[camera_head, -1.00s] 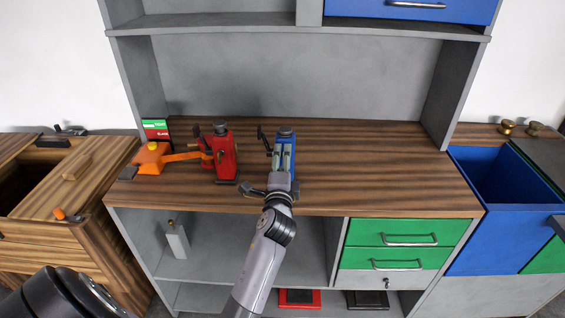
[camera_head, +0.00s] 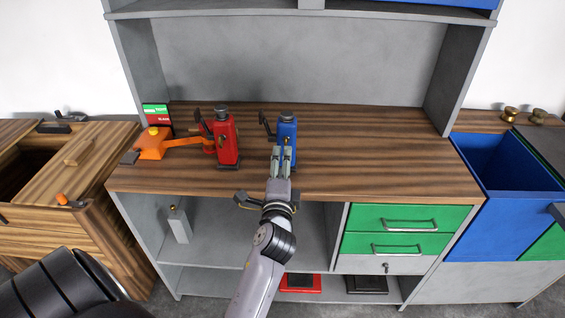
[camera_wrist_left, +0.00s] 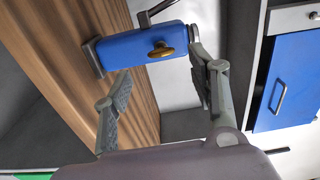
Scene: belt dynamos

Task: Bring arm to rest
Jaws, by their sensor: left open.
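The blue dynamo (camera_head: 287,132) stands upright on the wooden counter, with a dark crank at its left. My left gripper (camera_head: 281,153) is in front of it, its fingers overlapping the lower part of the dynamo in the head view. In the left wrist view the fingers of the left gripper (camera_wrist_left: 167,84) are apart, with nothing held. The blue dynamo (camera_wrist_left: 150,49), with a brass knob, lies just beyond and between the fingertips there. The red dynamo (camera_head: 223,140) stands to the left on the counter. My right gripper is not in view.
An orange device (camera_head: 153,143) with an arm reaches toward the red dynamo. A green and red sign (camera_head: 157,114) stands behind it. Green drawers (camera_head: 411,219) are below the counter (camera_head: 380,160). A blue bin (camera_head: 493,165) is at right. The counter's right half is clear.

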